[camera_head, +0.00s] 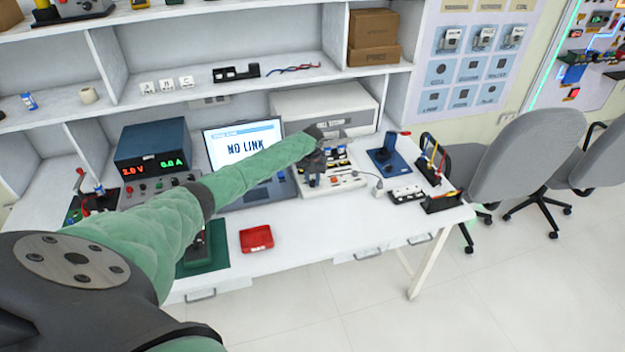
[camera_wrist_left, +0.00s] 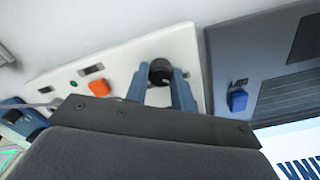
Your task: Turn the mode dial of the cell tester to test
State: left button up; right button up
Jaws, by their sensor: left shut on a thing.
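In the left wrist view the tester's white panel (camera_wrist_left: 60,77) carries a round black dial (camera_wrist_left: 160,68). The two blue fingers of my left gripper (camera_wrist_left: 160,78) are shut on the dial, one on each side. The dial's pointer and mode markings cannot be read. The head view hides the dial behind the gripper. My right gripper is not in view.
An orange button (camera_wrist_left: 99,88) sits beside the dial. A laptop (camera_head: 243,146) reading NO LINK stands left of the tester, and a power supply (camera_head: 152,147) is further left. A red tray (camera_head: 256,239) lies in front. A blue stand (camera_head: 384,160) is to the right.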

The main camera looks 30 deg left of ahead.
pick_arm(q)
jog(key=shift+m, duration=0.3)
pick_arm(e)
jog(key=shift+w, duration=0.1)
pick_arm(q)
jog(key=shift+m, duration=1)
jog(key=shift+m+b, duration=0.4)
jog(key=shift+m, duration=0.4)
jog(key=m+b, duration=0.1)
jog(key=m, duration=0.4)
jog(key=shift+m, duration=0.4)
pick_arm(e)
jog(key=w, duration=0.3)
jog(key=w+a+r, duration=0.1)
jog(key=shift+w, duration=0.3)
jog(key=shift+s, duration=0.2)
pick_arm(q)
jog(key=o, duration=1)
jog(key=shift+d, duration=0.1)
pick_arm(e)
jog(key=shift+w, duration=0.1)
